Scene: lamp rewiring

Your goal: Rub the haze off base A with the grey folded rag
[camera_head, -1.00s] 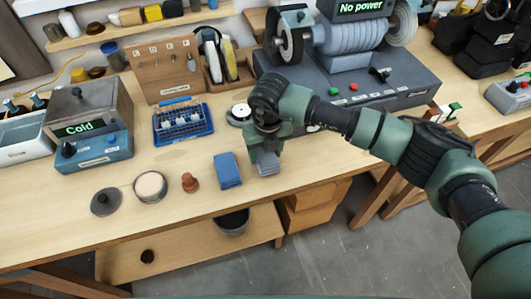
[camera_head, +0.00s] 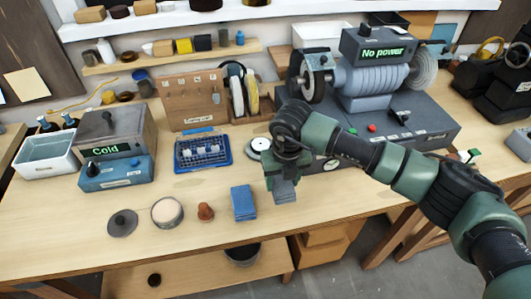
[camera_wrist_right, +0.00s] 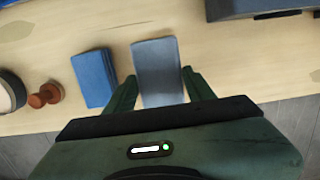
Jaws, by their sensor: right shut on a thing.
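My right gripper (camera_head: 283,178) is shut on the grey folded rag (camera_head: 285,192), near the front of the bench. In the right wrist view the rag (camera_wrist_right: 157,68) shows between the two fingers. A blue folded cloth (camera_head: 243,203) lies just left of it, apart from it. I cannot tell which thing is base A. A blue tray (camera_head: 190,165) holds several small pale pieces, and a round light-topped piece (camera_head: 257,146) is partly hidden behind my right gripper. My left gripper is not in view.
A brown knob-shaped piece (camera_head: 206,212), a round tin (camera_head: 167,212) and a dark lid (camera_head: 122,222) stand along the front. A grey-blue box reading "Cold" (camera_head: 115,170) is at left. The grinder marked "No power" (camera_head: 370,80) stands behind my right arm. Bare wood lies between tray and tin.

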